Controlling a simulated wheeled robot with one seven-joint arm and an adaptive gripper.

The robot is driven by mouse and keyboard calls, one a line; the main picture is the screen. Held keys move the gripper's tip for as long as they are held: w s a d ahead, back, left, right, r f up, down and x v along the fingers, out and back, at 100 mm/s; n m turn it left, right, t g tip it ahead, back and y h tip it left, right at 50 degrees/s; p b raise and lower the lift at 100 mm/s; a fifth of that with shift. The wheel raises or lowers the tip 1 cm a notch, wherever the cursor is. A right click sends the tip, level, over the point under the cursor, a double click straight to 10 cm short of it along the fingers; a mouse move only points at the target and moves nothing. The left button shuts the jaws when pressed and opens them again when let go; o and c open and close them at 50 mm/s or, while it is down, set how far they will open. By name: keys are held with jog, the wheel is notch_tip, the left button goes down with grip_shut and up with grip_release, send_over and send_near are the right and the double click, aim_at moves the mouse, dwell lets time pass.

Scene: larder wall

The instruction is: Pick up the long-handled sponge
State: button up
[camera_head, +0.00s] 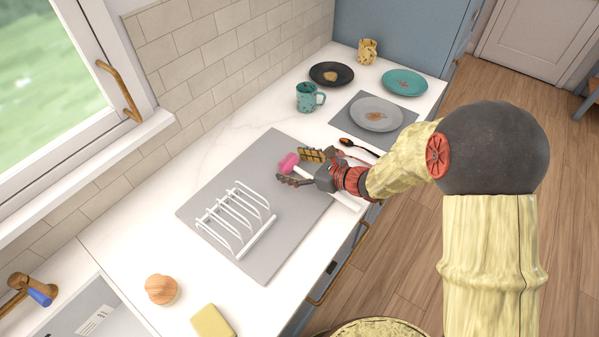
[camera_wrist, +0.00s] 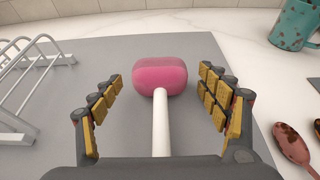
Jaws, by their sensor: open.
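The long-handled sponge has a pink head (camera_wrist: 160,76) and a white handle (camera_wrist: 161,125). In the head view its pink head (camera_head: 288,162) shows over the grey mat, with part of the handle (camera_head: 345,201) on the near side of my gripper. My gripper (camera_head: 300,168) is open. In the wrist view its fingers (camera_wrist: 162,100) stand on either side of the sponge, with a gap to the head and handle on both sides. The palm hides the handle's near end.
A white rack (camera_head: 237,218) stands on the grey mat (camera_head: 225,185), left of my gripper. A teal mug (camera_head: 309,97), a grey plate (camera_head: 376,114) and a dirty spoon (camera_head: 358,146) lie beyond it. A yellow sponge block (camera_head: 212,322) and a wooden-topped brush (camera_head: 160,289) are at the front left.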

jog(key=c, duration=0.3)
jog(key=c, duration=1.1)
jog(key=shift+o, duration=0.2)
jog(key=shift+r, duration=0.15)
